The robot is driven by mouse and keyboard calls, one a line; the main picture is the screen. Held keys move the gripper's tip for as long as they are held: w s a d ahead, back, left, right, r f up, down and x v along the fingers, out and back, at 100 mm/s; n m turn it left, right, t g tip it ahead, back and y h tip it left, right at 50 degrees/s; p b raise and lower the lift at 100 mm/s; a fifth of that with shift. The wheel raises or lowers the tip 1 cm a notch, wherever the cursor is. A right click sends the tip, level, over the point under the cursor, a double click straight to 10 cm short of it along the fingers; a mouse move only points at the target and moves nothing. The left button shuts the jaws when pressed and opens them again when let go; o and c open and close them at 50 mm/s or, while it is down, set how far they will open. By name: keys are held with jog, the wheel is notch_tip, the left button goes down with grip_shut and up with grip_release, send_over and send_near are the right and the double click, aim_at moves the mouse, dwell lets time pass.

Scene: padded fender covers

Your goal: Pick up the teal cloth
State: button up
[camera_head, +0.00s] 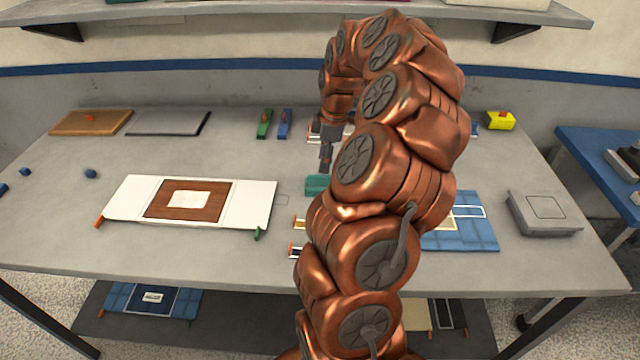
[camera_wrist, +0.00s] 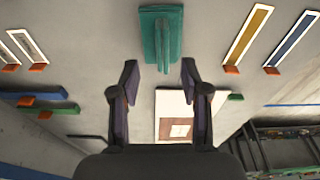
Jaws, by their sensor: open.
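The teal cloth (camera_head: 316,184) lies on the grey table near the middle in the head view, its right side hidden behind my arm. In the wrist view the teal cloth (camera_wrist: 149,36) is at the top centre, a flat piece with a raised ridge along it. My gripper (camera_wrist: 160,76) is open, with its two dark fingers apart and nothing between them. The cloth appears beyond the fingertips, roughly in line with the gap, and apart from them. In the head view my gripper (camera_head: 326,156) points down above the table, just behind the cloth; its exact height is unclear.
A white cover with a brown panel (camera_head: 155,211) lies left of the cloth. Green (camera_head: 264,124) and blue (camera_head: 284,124) pieces stand behind. A blue mat (camera_head: 465,236) and grey box (camera_head: 543,213) are to the right. Narrow framed strips (camera_wrist: 248,38) flank the cloth. A shelf overhangs the back.

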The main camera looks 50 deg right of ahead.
aim_at(320, 176)
jog(key=shift+w+a+f+p, duration=0.1)
jog(key=shift+a+f+p, duration=0.1)
jog(key=shift+f+p, duration=0.45)
jog(key=shift+w+a+f+p, duration=0.1)
jog(key=shift+a+f+p, duration=0.1)
jog(key=shift+f, duration=0.85)
jog(key=shift+w+a+f+p, duration=0.15)
jog(key=shift+f+p, duration=0.3)
jog(key=shift+f, duration=0.85)
grip_shut()
